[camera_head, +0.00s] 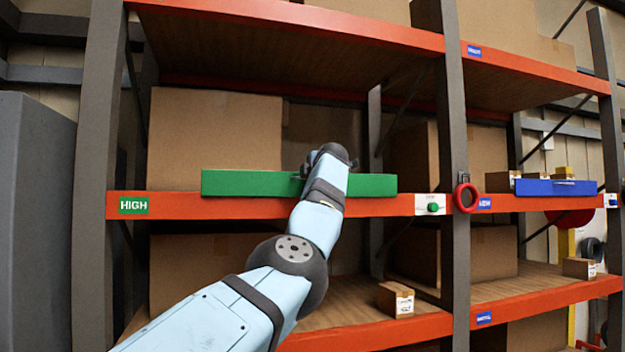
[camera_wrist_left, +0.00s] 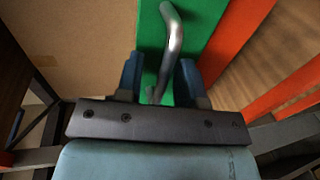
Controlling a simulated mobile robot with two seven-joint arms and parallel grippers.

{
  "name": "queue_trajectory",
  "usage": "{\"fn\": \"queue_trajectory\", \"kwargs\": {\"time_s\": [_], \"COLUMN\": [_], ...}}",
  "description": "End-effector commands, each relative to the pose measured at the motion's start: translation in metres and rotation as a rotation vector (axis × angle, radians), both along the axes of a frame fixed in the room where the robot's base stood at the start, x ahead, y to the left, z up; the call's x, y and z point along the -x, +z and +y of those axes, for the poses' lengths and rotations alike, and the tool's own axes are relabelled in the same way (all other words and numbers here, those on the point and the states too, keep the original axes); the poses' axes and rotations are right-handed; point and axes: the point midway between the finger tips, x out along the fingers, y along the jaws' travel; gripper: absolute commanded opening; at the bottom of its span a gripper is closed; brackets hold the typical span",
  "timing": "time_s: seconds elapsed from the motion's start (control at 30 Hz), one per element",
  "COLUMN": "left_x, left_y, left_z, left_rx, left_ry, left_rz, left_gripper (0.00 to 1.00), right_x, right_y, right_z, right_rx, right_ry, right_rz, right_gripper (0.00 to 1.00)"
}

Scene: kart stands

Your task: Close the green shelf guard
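The green shelf guard (camera_head: 245,183) is a long flat bar along the front of the orange shelf edge marked HIGH, partly covered by my left arm. In the left wrist view the green guard (camera_wrist_left: 196,22) carries a bent silver handle (camera_wrist_left: 174,45). My left gripper (camera_head: 330,153) is at the middle of the guard, with its fingertips hard to make out in the head view. In the wrist view the left gripper (camera_wrist_left: 158,75) is open, its two fingers on either side of the handle with gaps showing. My right gripper is not in view.
Cardboard boxes (camera_head: 213,140) stand behind the guard. A grey upright post (camera_head: 455,120) with a red ring (camera_head: 465,198) stands to the right. A green knob (camera_head: 432,208) sits on the shelf edge. A blue guard (camera_head: 556,187) is further right.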

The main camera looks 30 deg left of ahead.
Motion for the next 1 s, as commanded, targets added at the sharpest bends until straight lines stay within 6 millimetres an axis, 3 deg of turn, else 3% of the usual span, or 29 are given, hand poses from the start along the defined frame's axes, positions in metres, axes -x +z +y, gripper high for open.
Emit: {"fn": "queue_trajectory", "kwargs": {"time_s": [0.27,0.6,0.8,1.0], "left_x": [0.007,0.054,0.077,0.087], "left_y": [-0.001,0.012,0.022,0.028], "left_z": [-0.011,-0.065,-0.09,-0.1], "left_rx": [0.001,0.002,0.001,0.001], "left_ry": [-0.002,-0.002,-0.001,0.0], "left_rz": [-0.002,-0.003,-0.002,0.0], "left_gripper": [0.35,0.35,0.35,0.35], "right_x": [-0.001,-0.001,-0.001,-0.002], "right_y": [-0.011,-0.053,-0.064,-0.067], "right_z": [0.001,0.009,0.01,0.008], "right_rx": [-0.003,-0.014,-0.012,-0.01], "right_ry": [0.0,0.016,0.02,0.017], "right_rz": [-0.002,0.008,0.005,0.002], "right_gripper": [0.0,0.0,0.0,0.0]}}
